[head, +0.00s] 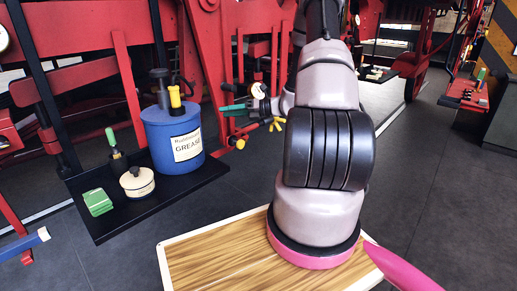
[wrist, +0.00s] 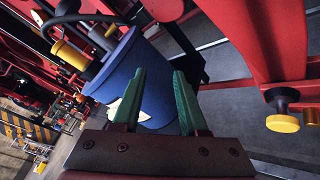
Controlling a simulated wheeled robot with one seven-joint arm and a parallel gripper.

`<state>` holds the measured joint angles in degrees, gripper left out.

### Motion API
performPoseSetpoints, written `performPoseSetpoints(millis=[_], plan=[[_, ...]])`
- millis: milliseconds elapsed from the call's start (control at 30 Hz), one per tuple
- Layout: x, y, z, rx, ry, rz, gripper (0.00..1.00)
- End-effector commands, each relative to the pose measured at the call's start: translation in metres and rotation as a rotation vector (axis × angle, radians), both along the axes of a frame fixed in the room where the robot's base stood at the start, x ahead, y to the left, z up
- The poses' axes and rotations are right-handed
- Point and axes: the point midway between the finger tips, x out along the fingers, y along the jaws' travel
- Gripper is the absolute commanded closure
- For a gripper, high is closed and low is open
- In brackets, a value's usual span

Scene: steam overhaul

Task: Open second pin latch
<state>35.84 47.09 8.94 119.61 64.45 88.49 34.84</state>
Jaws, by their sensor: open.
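In the head view a round yellow knob (head: 240,143) and a yellow handle (head: 275,124) show below my gripper. I cannot tell which part is the second pin latch.
A blue grease drum (head: 173,138) stands on a black shelf (head: 205,178), left of my gripper; it fills the space behind the fingers in the wrist view. A cream pot (head: 137,183) and green block (head: 98,202) share the shelf. Red frame bars (head: 130,80) stand close by.

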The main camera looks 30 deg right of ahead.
Motion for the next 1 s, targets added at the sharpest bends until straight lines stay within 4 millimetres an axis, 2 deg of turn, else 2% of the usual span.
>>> performPoseSetpoints(millis=[33,200,300,400,500,600,767,1000], plan=[[0.007,-0.019,-0.027,0.095,0.063,-0.088,0.57],[0.019,-0.073,-0.102,0.385,0.220,-0.363,0.57],[0.018,-0.098,-0.140,0.519,0.285,-0.491,0.57],[0.014,-0.115,-0.168,0.613,0.325,-0.583,0.57],[0.011,-0.125,-0.184,0.669,0.347,-0.637,0.57],[0.012,-0.128,-0.190,0.689,0.354,-0.658,0.57],[0.022,-0.125,-0.191,0.692,0.355,-0.659,0.57],[0.048,-0.115,-0.191,0.689,0.354,-0.656,0.57]])
